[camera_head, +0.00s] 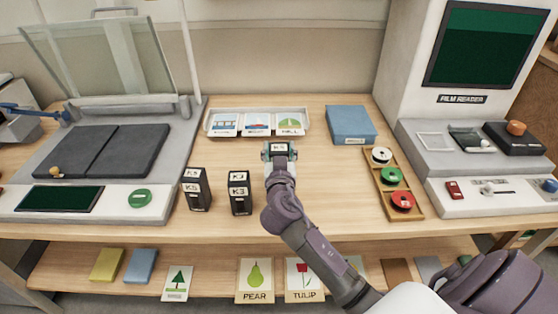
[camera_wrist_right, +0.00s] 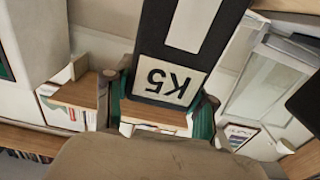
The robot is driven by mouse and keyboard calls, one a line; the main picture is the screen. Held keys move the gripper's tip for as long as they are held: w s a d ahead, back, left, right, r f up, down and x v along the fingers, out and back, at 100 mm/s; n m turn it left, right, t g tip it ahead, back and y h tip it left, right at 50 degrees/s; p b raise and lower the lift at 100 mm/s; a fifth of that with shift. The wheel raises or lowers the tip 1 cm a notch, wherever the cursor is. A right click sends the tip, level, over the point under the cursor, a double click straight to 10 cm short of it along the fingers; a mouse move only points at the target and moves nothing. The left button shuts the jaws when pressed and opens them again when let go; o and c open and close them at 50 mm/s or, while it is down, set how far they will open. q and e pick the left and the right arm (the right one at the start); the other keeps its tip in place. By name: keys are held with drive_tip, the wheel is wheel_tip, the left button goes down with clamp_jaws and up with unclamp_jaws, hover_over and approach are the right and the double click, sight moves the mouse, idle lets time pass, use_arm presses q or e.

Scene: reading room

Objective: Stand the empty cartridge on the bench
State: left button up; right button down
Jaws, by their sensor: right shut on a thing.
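My right gripper (camera_head: 279,152) is over the middle of the wooden bench (camera_head: 325,185), shut on a black cartridge. In the right wrist view the held cartridge (camera_wrist_right: 168,57) shows a white stripe and a label reading K5, upside down in the picture. In the head view the gripper hides most of it, and I cannot tell whether it touches the bench. Two more dark cartridges stand upright to the left of my arm: one labelled what looks like K5 (camera_head: 198,190), and one labelled K3 (camera_head: 240,194). My left gripper is not in view.
A picture-card tray (camera_head: 207,132) lies behind the gripper, with a blue box (camera_head: 350,124) at its right. A wooden tray (camera_head: 407,210) of reels stands at right, beside the film reader (camera_head: 460,99). A flatbed machine (camera_head: 170,140) stands left. Bench around the gripper is mostly clear.

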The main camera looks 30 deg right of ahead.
wheel_tip(320, 180, down, 4)
drive_tip(key=shift+r, duration=0.2)
drive_tip(key=c, duration=0.8)
unclamp_jaws()
drive_tip(key=shift+f+b, duration=0.2)
drive_tip(key=shift+b, duration=0.1)
drive_tip(key=o, duration=0.4)
drive_tip(key=shift+o, duration=0.2)
drive_tip(key=shift+r, duration=0.1)
